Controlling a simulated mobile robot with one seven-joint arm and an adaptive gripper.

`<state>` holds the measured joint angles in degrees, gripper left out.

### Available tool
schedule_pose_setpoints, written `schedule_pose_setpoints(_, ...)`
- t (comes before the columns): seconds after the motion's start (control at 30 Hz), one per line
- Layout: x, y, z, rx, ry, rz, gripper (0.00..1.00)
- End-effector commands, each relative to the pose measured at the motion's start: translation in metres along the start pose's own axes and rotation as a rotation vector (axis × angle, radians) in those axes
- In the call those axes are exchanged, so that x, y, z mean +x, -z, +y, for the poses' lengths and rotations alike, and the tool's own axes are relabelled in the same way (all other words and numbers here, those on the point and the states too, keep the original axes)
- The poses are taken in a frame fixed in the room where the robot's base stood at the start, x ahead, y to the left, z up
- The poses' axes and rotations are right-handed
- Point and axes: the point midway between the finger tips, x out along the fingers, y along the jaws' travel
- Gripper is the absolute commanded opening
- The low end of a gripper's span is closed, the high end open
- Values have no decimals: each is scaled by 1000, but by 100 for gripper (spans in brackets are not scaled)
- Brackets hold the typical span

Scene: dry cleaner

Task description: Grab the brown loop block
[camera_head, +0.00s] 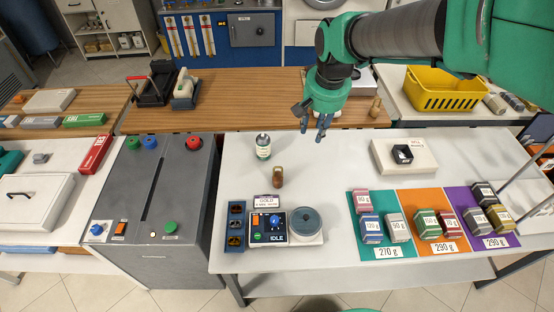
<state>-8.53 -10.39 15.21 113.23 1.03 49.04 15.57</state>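A small brown block with a rounded, loop-like top (278,177) stands on the white table (335,165), behind the scale and just in front of a bottle. My gripper (318,130) hangs pointing down above the table's far edge, behind and to the right of the brown block and well apart from it. Its fingers look spread, with nothing visible between them.
In front are a labelled scale unit (268,227) and a dark slotted holder (235,227). Weight blocks stand on coloured mats (378,250) to the right. The table's middle is clear.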

Motion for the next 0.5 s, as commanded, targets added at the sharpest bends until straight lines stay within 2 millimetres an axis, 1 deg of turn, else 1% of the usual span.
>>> schedule_pose_setpoints(0.03, 14, 8, -7, 5, -3, -18, 31)
schedule_pose_setpoints(0.23, 64, 37, -34, 32, -12, -68, 31)
schedule_pose_setpoints(0.37, 101, 50, -52, 50, -20, -102, 31)
schedule_pose_setpoints(0.4, 114, 54, -57, 56, -24, -113, 31)
schedule_pose_setpoints(0.47, 132, 58, -65, 64, -29, -128, 31)
schedule_pose_setpoints(0.5, 145, 61, -70, 70, -32, -139, 31)
